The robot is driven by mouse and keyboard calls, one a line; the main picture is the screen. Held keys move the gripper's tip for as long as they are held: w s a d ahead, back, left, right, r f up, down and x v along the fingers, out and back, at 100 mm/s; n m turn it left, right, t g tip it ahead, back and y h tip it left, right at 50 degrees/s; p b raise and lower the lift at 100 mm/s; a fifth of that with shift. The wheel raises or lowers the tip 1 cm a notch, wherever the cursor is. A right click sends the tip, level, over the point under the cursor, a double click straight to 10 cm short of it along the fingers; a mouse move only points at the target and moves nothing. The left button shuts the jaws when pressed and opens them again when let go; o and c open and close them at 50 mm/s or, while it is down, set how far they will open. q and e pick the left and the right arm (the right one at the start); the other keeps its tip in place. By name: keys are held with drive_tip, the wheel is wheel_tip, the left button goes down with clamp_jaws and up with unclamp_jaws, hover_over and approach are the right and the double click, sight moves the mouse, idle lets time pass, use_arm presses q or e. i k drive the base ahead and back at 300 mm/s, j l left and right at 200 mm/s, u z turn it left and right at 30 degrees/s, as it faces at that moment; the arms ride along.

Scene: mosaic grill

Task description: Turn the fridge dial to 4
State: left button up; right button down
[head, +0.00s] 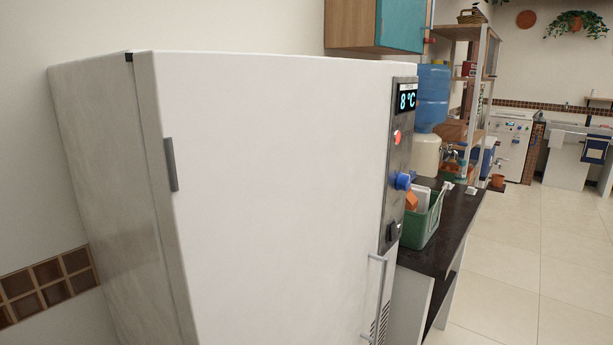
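The white fridge (270,190) fills the left and middle of the head view, its door shut. A grey control panel (391,215) runs down the right edge of its front. At the panel's top a display (407,97) reads 8 °C. Below it is a lit red light (397,137). The blue dial (402,181) sticks out from the panel lower down, seen from the side, so its marks cannot be read. A black switch (393,232) is below the dial. Neither of my grippers is in view.
A grey handle (379,295) stands out from the fridge below the panel. A dark counter (436,253) right of the fridge holds a green crate (421,231) and a water dispenser (430,110). Tiled floor (535,250) is clear at right.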

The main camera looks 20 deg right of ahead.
sight(404, 182)
drive_tip(key=z, duration=1.25)
